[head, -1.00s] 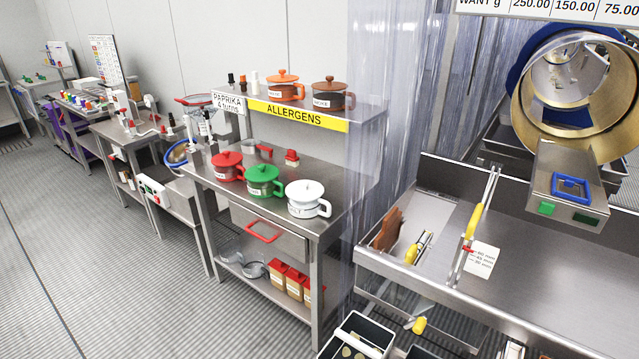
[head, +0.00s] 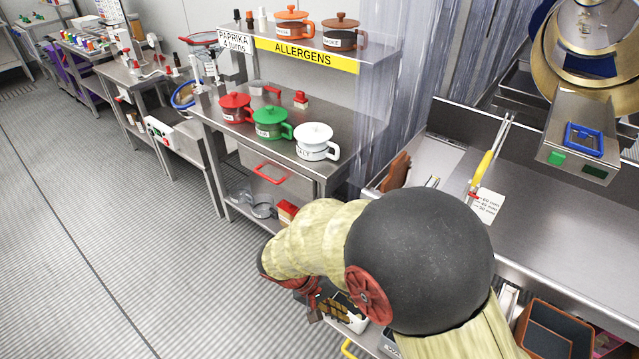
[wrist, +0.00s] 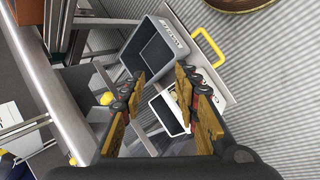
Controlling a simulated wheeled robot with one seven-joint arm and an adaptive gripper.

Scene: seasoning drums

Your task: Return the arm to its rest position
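My arm, with cream sleeve and a dark round joint cover, fills the lower middle of the head view. My gripper (wrist: 158,84) shows in the wrist view with its two fingers well apart and nothing between them. It points down toward the bins below the bench. In the head view my gripper (head: 312,300) is partly hidden behind the arm, at the bench's lower left.
A dark bin (wrist: 155,50) and a white-rimmed bin (wrist: 172,108) lie beyond the fingers. Red (head: 236,107), green (head: 270,122) and white (head: 316,141) pots stand on a steel table (head: 335,168). The striped floor (head: 90,230) at left is clear.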

